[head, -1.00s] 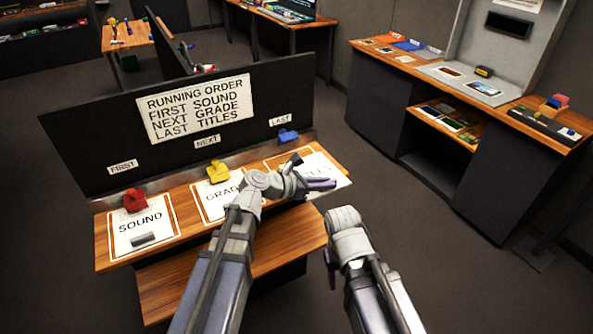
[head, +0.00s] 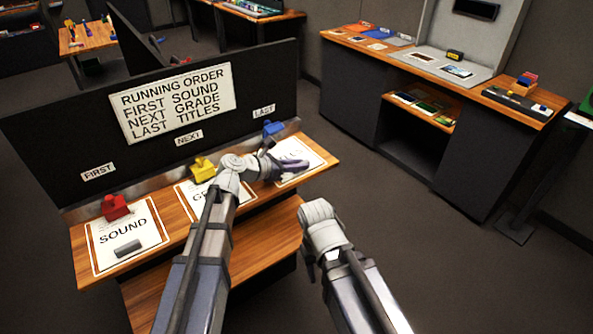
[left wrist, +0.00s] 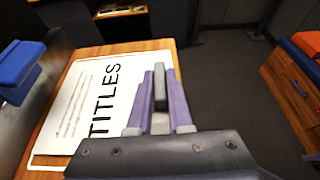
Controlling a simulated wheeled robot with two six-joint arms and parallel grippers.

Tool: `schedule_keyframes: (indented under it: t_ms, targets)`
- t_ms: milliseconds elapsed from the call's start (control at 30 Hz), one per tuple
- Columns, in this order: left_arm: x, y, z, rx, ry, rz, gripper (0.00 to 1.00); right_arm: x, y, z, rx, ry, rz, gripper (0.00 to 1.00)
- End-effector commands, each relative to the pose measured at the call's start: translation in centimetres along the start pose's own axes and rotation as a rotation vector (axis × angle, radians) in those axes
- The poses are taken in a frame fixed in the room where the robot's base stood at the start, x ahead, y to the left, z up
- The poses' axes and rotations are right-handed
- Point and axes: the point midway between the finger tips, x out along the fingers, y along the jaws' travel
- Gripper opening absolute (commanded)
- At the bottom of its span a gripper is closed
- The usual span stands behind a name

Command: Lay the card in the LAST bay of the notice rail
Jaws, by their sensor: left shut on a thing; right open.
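The white TITLES card (left wrist: 85,105) lies in the last bay, at the right end of the notice rail's wooden shelf (head: 325,172). In the left wrist view part of the bay's tan outline shows along its edge. In the head view my left arm hides part of the card (head: 310,157). My left gripper (head: 293,166) is over the card's right part, its purple fingers shut on a small grey block (left wrist: 160,88). Whether the block touches the card I cannot tell. My right gripper (head: 308,264) hangs apart from the shelf, open, its fingers mostly hidden.
A blue clip (head: 273,128) stands behind the last bay, a yellow clip (head: 202,167) at NEXT and a red clip (head: 116,207) at FIRST. The SOUND card (head: 140,232) carries a grey block (head: 128,248). A dark sign board (head: 60,135) rises behind.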

Motion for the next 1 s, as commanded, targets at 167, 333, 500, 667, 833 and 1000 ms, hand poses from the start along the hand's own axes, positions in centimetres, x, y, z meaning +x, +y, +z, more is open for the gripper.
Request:
schedule_keyframes:
  t_ms: [167, 333, 500, 667, 833, 1000]
  targets:
    - [0.0, 0.0, 0.1, 0.000, 0.000, 0.000, 0.00, -0.1, 0.0, 0.0, 0.000, 0.000, 0.000, 0.50]
    - [0.1, 0.0, -0.3, 0.000, 0.000, 0.000, 0.00, 0.3, 0.0, 0.0, 0.000, 0.000, 0.000, 0.50]
    - [0.1, 0.0, -0.2, 0.000, 0.000, 0.000, 0.35, 0.2, 0.0, 0.0, 0.000, 0.000, 0.000, 0.50]
    - [0.1, 0.0, -0.2, 0.000, 0.000, 0.000, 0.48, 0.2, 0.0, 0.0, 0.000, 0.000, 0.000, 0.50]
    - [0.1, 0.0, -0.2, 0.000, 0.000, 0.000, 0.48, 0.2, 0.0, 0.0, 0.000, 0.000, 0.000, 0.50]
    - [-0.9, 0.0, 0.2, -0.001, 0.000, 0.002, 0.48, -0.6, 0.1, 0.0, 0.000, 0.000, 0.000, 0.50]
